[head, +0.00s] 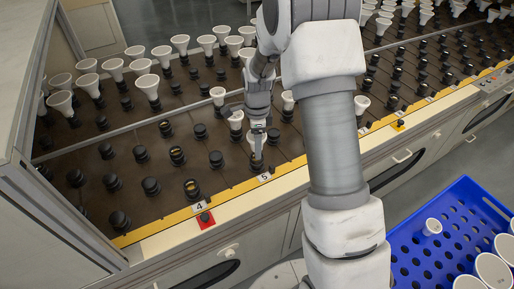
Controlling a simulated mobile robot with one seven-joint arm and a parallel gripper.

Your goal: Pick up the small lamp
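Small white lamps stand in dark sockets on the rack near my gripper: one at the left (217,94), one close beside it (236,120), and one partly hidden behind my arm (288,100). Another small white lamp (432,227) is in the blue crate (404,238) at the lower right. My gripper (257,160) points down over the front part of the rack, near the yellow edge by label 5. Its fingers are too small to tell whether they are open or hold anything.
Larger white lamps (148,84) fill the back rows. Several empty black sockets (151,186) stand at the front left. A yellow edge strip (165,222) and a red button plate (205,219) line the front. A grey upright panel (40,150) bounds the left. Large lamps (493,270) lie in the crate.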

